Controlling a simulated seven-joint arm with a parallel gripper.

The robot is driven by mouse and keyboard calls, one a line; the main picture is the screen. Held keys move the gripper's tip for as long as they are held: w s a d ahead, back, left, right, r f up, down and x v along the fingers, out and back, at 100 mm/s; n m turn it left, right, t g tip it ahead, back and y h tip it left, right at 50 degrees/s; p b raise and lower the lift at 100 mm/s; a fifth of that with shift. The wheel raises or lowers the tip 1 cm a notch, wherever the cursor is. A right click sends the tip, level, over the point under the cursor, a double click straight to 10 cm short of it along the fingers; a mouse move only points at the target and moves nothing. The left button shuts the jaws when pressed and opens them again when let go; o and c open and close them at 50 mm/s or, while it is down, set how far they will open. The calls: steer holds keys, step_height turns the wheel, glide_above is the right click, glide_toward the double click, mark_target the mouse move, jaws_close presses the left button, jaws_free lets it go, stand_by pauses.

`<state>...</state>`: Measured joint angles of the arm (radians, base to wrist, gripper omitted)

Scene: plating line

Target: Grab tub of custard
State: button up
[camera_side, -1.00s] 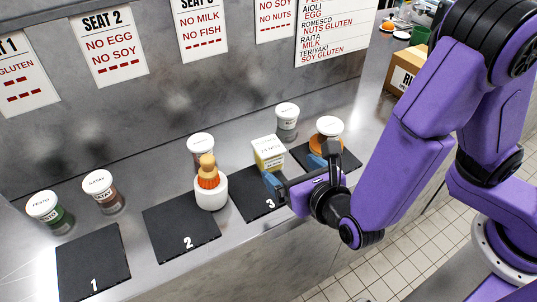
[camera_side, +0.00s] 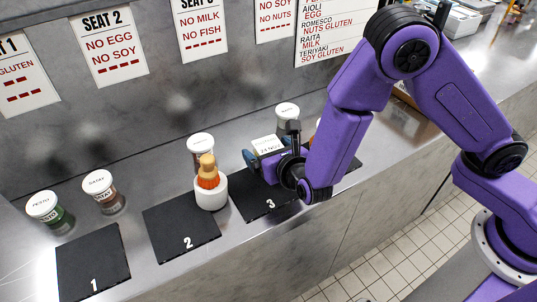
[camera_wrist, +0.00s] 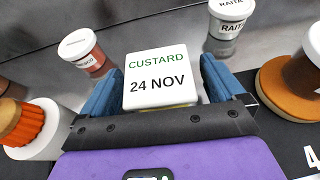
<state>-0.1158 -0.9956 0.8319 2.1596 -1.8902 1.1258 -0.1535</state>
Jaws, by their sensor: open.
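The custard tub (camera_wrist: 158,80) is a squarish tub with a white lid marked CUSTARD 24 NOV in the wrist view. In the side view its lid (camera_side: 267,146) shows behind slate 3, with its lower part hidden by my gripper. My gripper (camera_wrist: 160,85) is open, with one blue finger at the left of the tub and the other at the right. The tub stands between the fingers; I cannot tell whether either finger touches it. In the side view my gripper (camera_side: 262,158) is low over the counter at slate 3.
A jar (camera_wrist: 88,52) with a white lid stands behind left, and a raita jar (camera_wrist: 228,22) behind right. A white pot with an orange item (camera_side: 211,192) stands at the left. Another jar (camera_wrist: 304,65) sits on an orange-brown base at the right.

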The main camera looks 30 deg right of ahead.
steer(key=shift+w, duration=0.1)
steer(key=c, duration=1.2)
steer(key=shift+r, duration=0.1)
